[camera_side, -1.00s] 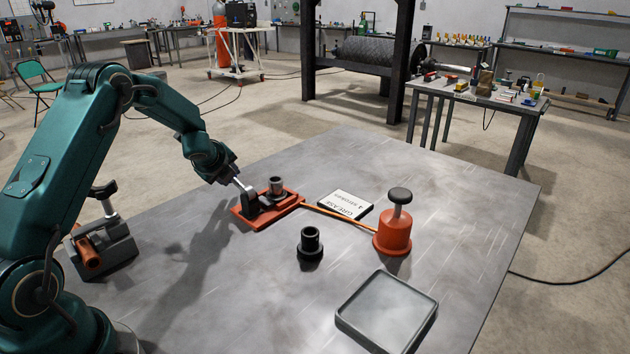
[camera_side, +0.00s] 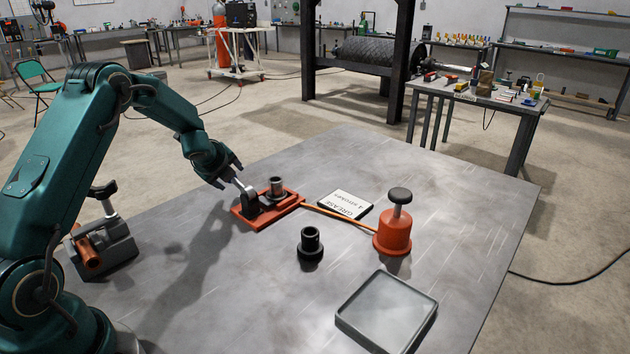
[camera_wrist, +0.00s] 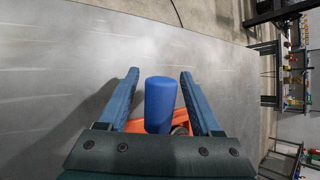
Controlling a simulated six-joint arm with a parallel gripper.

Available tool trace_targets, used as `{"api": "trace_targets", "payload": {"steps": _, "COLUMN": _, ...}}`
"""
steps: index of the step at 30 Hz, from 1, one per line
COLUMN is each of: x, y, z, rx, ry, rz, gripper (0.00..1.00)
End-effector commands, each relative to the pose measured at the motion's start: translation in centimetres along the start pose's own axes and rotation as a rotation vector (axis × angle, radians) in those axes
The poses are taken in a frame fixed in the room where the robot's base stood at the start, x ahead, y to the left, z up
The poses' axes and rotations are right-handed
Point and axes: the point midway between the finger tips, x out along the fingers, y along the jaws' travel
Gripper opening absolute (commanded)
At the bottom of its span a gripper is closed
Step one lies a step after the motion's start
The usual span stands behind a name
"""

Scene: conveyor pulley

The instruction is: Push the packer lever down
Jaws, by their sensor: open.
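The packer is an orange-red base (camera_side: 277,214) with a dark fitting and an upright dark grey cylinder (camera_side: 276,186) on it. Its pale metal lever (camera_side: 244,188) slants up to the left, toward my gripper (camera_side: 232,175). In the wrist view, a blue cylinder (camera_wrist: 160,102), which looks like the lever's handle, stands between the two fingers of my gripper (camera_wrist: 158,78). Gaps show on both sides of it, so the fingers are open around it and not clamped. The handle is mostly hidden by the fingers in the side view.
An orange hose (camera_side: 335,215) runs from the packer to an orange grease pot (camera_side: 392,236) with a black knob. A labelled card (camera_side: 345,205), a black flanged bushing (camera_side: 310,246) and an empty grey tray (camera_side: 387,312) lie nearby. A clamp-like fixture (camera_side: 104,250) stands at left.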

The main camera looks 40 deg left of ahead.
Motion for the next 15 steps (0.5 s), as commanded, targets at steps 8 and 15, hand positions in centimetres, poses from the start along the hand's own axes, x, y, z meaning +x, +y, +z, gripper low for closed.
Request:
{"api": "trace_targets", "payload": {"steps": 8, "x": -2.7, "y": -0.1, "z": 0.0, "rx": 0.001, "ry": 0.0, "rz": -0.002, "gripper": 0.66}}
{"api": "trace_targets", "payload": {"steps": 15, "x": -4.7, "y": -0.1, "z": 0.0, "rx": 0.001, "ry": 0.0, "rz": -0.002, "gripper": 0.66}}
